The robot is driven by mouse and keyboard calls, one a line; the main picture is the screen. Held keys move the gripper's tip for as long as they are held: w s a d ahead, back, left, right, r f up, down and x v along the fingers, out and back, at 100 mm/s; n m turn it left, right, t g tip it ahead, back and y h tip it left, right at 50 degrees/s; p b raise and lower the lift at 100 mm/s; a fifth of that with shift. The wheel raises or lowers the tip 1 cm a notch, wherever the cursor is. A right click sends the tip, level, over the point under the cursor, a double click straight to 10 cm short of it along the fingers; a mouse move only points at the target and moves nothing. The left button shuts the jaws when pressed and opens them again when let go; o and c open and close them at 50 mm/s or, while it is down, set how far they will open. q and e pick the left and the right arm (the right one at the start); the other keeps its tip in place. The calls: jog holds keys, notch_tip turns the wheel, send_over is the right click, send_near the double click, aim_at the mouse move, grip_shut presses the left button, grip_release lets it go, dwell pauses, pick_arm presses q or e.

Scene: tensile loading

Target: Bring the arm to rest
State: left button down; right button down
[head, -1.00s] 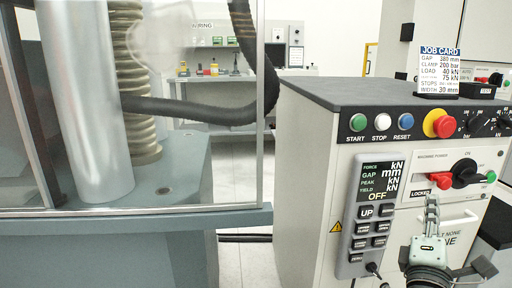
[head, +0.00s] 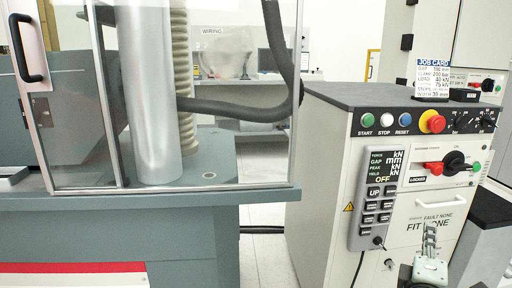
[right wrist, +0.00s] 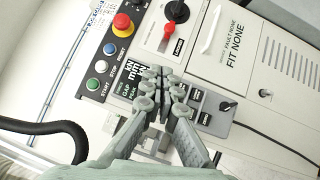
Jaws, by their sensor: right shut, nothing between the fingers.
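My right gripper (head: 430,243) is low at the right of the head view, in front of the control cabinet (head: 318,190). In the right wrist view its fingers (right wrist: 166,84) are together with nothing between them, pointing at the cabinet front over the handheld pendant (right wrist: 215,118). I cannot tell the exact gap to the pendant. The pendant (head: 374,205) hangs on the cabinet front in the head view, its display reading OFF. My left gripper does not show in either view.
The red rotary switch (head: 433,168) carries a LOCKED label. Above it are the start, stop and reset buttons and the red emergency stop (head: 432,121). A job card (head: 447,76) stands on the cabinet top. The glass-guarded testing machine (head: 225,195) stands left, with a floor gap between.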

jog(key=s+a+f+m+g+y, duration=0.1)
jog(key=s+f+m+g+y, duration=0.2)
jog(key=f, duration=0.9)
jog(key=s+a+f+m+g+y, duration=0.1)
jog(key=s+f+m+g+y, duration=0.2)
jog(key=f, duration=0.8)
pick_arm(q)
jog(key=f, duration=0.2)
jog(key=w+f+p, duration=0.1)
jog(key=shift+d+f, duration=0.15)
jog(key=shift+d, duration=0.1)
pick_arm(e)
jog(key=s+a+f+m+g+y, duration=0.1)
jog(key=s+a+f+m+g, duration=0.1)
jog(key=s+f, duration=0.5)
jog(key=s+a+f+m+g+y, duration=0.2)
jog(key=s+a+f+m+g, duration=0.1)
jog(key=s+a+f+g, duration=0.2)
jog(key=s+a+f, duration=0.1)
jog(key=s+f, duration=0.1)
jog(key=shift+s+y, duration=0.3)
jog(key=shift+s, duration=0.05)
